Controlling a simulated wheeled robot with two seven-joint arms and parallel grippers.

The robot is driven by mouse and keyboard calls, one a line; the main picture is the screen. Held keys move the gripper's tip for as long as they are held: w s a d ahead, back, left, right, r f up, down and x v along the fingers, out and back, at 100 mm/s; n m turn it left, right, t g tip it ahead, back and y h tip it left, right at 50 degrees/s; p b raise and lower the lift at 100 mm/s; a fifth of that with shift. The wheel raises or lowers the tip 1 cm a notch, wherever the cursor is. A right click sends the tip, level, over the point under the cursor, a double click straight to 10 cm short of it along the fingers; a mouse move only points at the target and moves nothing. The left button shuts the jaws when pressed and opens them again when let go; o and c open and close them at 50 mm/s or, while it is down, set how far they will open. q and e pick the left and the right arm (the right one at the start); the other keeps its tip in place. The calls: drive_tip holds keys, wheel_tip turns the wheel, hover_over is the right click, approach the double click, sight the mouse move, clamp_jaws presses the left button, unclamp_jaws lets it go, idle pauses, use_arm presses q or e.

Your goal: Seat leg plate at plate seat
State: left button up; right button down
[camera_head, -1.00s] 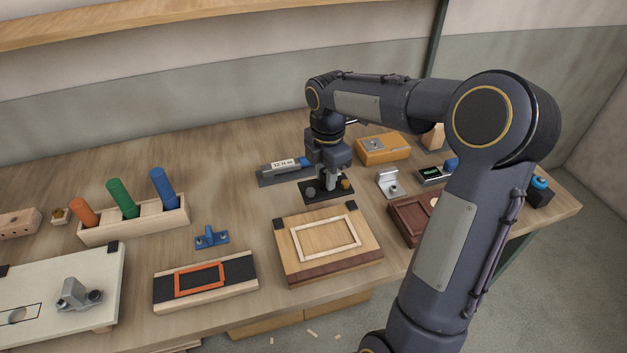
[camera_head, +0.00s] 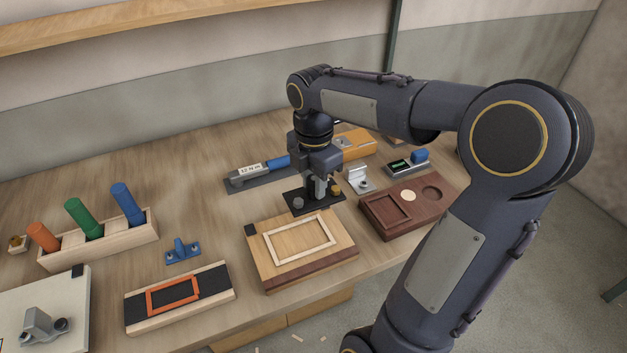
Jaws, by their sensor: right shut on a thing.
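My right gripper (camera_head: 317,185) points down at a black base plate (camera_head: 325,205) in the middle of the bench. It is shut on a small grey piece (camera_head: 319,189) standing at this base, mostly hidden by the fingers. A grey knob and a brass knob flank it on the base. I cannot tell for certain whether the held piece is the leg plate. In front, a wooden block (camera_head: 262,268) carries a pale rectangular frame (camera_head: 272,246) around a bare area, possibly the plate seat. My left gripper is not in view.
A dark brown tray (camera_head: 425,222) with recesses and an angled metal bracket (camera_head: 359,180) stand right of the gripper. A torque tool (camera_head: 250,171) lies behind left. An orange-framed block (camera_head: 210,304), blue bracket (camera_head: 183,252) and peg rack (camera_head: 100,250) are left. Bench between them is clear.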

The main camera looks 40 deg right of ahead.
drive_tip(key=shift+r+p, duration=1.65)
drive_tip(key=shift+r, duration=0.25)
drive_tip(key=shift+f, duration=0.1)
